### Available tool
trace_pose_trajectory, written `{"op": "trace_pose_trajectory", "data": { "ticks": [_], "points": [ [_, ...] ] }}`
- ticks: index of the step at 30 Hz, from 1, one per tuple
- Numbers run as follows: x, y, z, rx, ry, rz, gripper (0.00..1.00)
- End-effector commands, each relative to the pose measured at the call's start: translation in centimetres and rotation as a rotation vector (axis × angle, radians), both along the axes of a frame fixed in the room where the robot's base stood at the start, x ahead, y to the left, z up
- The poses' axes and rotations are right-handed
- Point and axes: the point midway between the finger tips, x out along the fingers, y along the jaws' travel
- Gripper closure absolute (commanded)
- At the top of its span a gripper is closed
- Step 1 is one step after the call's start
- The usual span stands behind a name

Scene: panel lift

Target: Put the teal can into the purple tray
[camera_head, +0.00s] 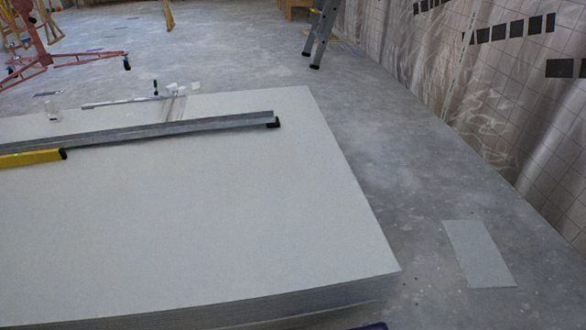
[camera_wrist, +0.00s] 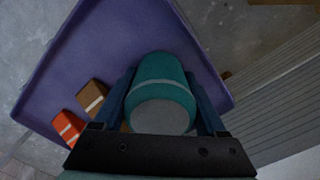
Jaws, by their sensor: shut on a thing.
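The teal can (camera_wrist: 162,72), with a pale band and a grey end facing the camera, is between the two dark blue fingers of my gripper (camera_wrist: 160,88) in the wrist view. My gripper is shut on it. The purple tray (camera_wrist: 62,80) lies behind and below the can in that view. I cannot tell whether the can touches the tray's floor. Only a sliver of purple (camera_head: 372,326), likely the tray, shows at the bottom edge of the head view. My gripper and the can are outside the head view.
An orange block (camera_wrist: 68,127) and a brown block (camera_wrist: 92,97), both with pale bands, are in the tray left of the can. A stack of pale panels (camera_head: 200,220) bears metal profiles (camera_head: 170,130) and a yellow level (camera_head: 30,158). Concrete floor lies right of the stack.

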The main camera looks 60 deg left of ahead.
Motion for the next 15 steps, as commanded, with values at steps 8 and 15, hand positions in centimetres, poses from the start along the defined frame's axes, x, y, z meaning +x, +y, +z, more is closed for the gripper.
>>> {"op": "trace_pose_trajectory", "data": {
  "ticks": [8, 15],
  "points": [
    [-0.01, -0.02, -0.27, 0.000, 0.001, 0.000, 0.00],
    [-0.01, 0.00, -0.04, 0.000, 0.000, 0.001, 0.00]
  ]
}}
